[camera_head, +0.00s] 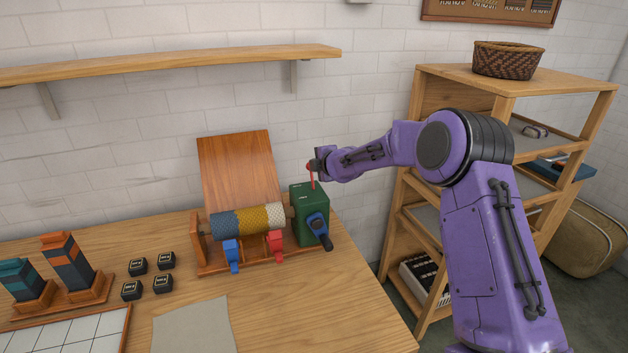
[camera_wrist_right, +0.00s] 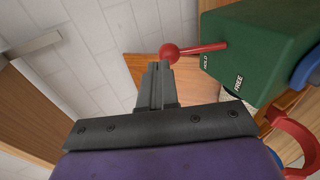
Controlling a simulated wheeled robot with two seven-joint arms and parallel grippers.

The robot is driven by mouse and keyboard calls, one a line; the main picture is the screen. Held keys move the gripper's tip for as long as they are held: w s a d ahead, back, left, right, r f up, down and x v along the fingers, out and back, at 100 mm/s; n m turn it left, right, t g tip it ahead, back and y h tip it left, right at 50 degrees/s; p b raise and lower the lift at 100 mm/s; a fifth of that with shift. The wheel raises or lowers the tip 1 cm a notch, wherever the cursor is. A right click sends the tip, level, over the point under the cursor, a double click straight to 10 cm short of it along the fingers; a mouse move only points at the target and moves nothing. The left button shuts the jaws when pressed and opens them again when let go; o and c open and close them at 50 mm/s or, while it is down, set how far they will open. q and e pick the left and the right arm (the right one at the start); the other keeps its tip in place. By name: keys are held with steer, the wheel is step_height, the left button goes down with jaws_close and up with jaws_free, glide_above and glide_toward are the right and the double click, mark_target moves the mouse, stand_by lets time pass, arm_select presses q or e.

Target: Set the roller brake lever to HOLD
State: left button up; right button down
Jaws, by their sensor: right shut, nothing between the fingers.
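The roller brake lever (camera_head: 313,182) is a thin red rod with a red ball knob on the green box (camera_head: 308,199). In the right wrist view the lever (camera_wrist_right: 200,48) points out from the green box (camera_wrist_right: 262,45) beside the HOLD lettering; the FREE lettering is farther along the box edge. My right gripper (camera_head: 316,166) is at the lever's top. In the right wrist view its fingers (camera_wrist_right: 158,68) are shut and empty, with the knob just past their tips; I cannot tell whether they touch. My left gripper is out of view.
A roller (camera_head: 247,220) wrapped in blue, yellow and cream wool stands on a wooden frame beside the box. Several black blocks (camera_head: 162,283) stand left. A shelf unit (camera_head: 425,105) stands right.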

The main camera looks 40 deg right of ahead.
steer(key=shift+r+p, duration=0.65)
steer(key=shift+r, duration=0.15)
steer(key=shift+r, duration=0.1)
steer(key=s+a+r, duration=0.1)
steer(key=s+r, duration=0.6)
steer(key=r, duration=0.5)
